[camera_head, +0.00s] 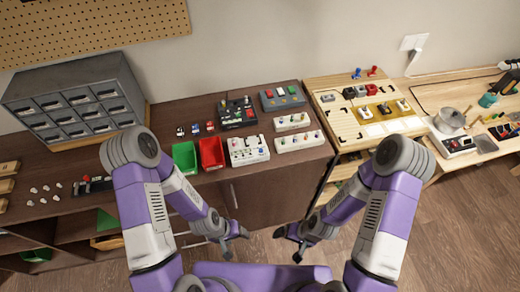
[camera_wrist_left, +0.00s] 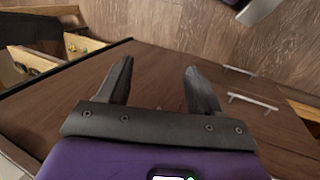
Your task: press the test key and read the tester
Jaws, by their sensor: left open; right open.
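My left gripper (camera_head: 237,245) is open and empty, low in front of the brown cabinet; the left wrist view shows its two dark fingers (camera_wrist_left: 158,70) apart with nothing between them. My right gripper (camera_head: 286,245) is also open and empty, to the right of the left one. Both are apart from the tabletop things. Several small boxes with knobs stand on the brown tabletop: a black one (camera_head: 237,113), a grey one (camera_head: 282,97) with coloured parts, and white ones such as this board (camera_head: 248,150). I cannot tell which is the tester, and no test key or reading is legible.
A green bin (camera_head: 185,157) and a red bin (camera_head: 211,153) stand at the table's front edge. A grey drawer cabinet (camera_head: 75,100) is at the back left. A light wooden bench (camera_head: 345,126) with small parts stands right. A workbench with a pot (camera_head: 449,120) is farther right.

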